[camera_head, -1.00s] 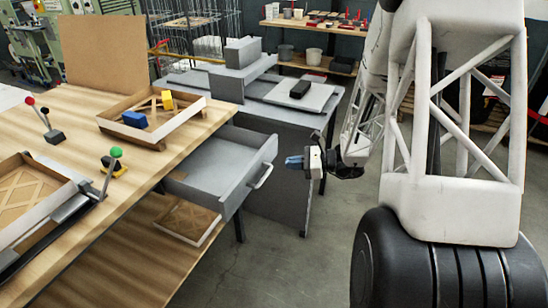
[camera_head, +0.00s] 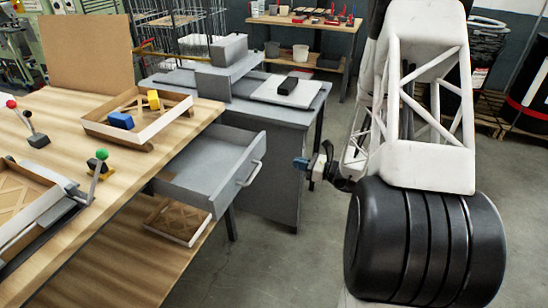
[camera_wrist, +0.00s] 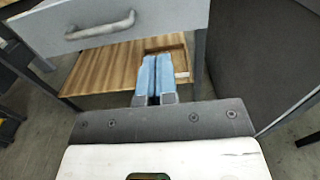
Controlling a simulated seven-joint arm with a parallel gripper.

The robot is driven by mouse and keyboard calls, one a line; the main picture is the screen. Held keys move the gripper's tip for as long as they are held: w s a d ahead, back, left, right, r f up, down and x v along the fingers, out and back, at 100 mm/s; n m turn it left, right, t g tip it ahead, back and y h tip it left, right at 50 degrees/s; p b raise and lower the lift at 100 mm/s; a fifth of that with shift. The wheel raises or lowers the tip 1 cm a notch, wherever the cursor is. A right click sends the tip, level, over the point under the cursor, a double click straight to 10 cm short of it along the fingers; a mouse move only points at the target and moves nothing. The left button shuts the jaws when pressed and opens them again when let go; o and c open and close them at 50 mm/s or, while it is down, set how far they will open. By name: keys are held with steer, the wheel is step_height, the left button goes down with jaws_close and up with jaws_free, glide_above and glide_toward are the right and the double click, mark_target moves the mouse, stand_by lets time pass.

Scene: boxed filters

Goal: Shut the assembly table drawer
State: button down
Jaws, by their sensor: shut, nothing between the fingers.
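The grey assembly table drawer (camera_head: 212,178) is pulled out from under the wooden tabletop (camera_head: 75,105) in the head view, and its inside looks empty. Its front carries a light bar handle (camera_head: 249,174). My gripper (camera_head: 300,163) is to the right of the drawer front, apart from the handle. In the wrist view the blue fingertips of my gripper (camera_wrist: 154,77) are together with nothing between them. The drawer front (camera_wrist: 160,18) and its handle (camera_wrist: 100,27) show at the top of that view, beyond and left of the fingers.
A grey cabinet desk (camera_head: 270,160) stands behind the drawer. A wooden tray (camera_head: 170,125) with blue and yellow blocks sits on the tabletop. A lower shelf (camera_wrist: 110,65) holds another tray (camera_head: 178,220).

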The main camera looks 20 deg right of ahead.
mark_target(257, 153)
steer(key=shift+w+a, duration=0.1)
steer(key=shift+x, duration=6.8)
steer(key=shift+w+a, duration=0.1)
steer(key=shift+a, duration=0.05)
steer(key=x, duration=2.3)
steer(key=shift+f, duration=0.15)
steer(key=shift+w+a, duration=0.4)
steer(key=shift+w, duration=0.05)
steer(key=shift+a, duration=0.1)
steer(key=v, duration=1.5)
